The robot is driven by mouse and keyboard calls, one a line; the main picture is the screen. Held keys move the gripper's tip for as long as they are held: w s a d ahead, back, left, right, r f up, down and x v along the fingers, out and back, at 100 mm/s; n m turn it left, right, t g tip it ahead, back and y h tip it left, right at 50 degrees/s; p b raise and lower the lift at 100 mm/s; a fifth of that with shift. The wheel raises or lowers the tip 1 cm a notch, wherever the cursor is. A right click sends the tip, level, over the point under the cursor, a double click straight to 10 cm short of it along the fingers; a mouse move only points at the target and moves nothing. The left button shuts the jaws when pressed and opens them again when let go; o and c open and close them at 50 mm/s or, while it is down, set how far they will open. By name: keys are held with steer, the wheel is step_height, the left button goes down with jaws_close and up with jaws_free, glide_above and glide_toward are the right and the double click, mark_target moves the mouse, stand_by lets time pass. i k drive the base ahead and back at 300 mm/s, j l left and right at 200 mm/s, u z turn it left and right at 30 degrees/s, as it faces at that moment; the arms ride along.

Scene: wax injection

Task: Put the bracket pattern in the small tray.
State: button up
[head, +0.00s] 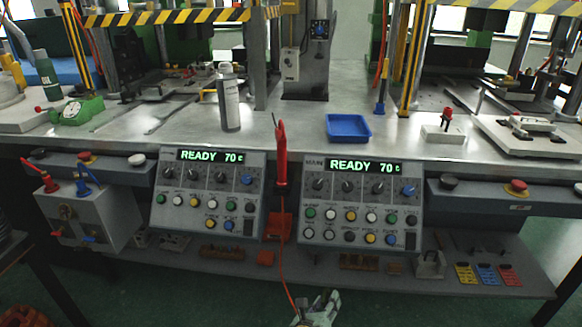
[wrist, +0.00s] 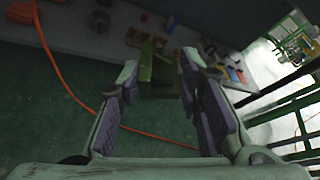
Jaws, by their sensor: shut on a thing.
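The small tray (head: 348,128) is a blue, shallow, empty-looking tray on the metal bench, behind the right-hand control panel. My gripper (head: 322,300) is low at the bottom of the head view, in front of the bench and well below the tray. In the wrist view, my gripper (wrist: 158,80) is shut on a green angular piece, the bracket pattern (wrist: 156,66), held between its fingertips. The bracket pattern cannot be made out in the head view.
Two control panels (head: 208,200) reading READY 70 c front the bench. A red hand tool (head: 281,155) with an orange cord stands between them. A grey bottle (head: 229,103) stands left of the tray, and a block with a red knob (head: 444,134) right. A lower shelf (head: 340,270) holds small parts.

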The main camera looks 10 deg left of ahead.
mark_target(347, 130)
steer(key=l+u, duration=0.1)
steer(key=u, duration=0.3)
steer(key=i+l+u, duration=0.1)
steer(key=u, duration=0.3)
steer(key=l+u, duration=0.1)
steer(key=u, duration=0.35)
steer(key=l+u, duration=0.75)
steer(key=k+l+u, duration=0.1)
steer(key=l, duration=0.25)
steer(key=k+l+u, duration=0.1)
steer(key=l, duration=0.25)
steer(key=k+l+u, duration=0.1)
steer(key=l, duration=0.2)
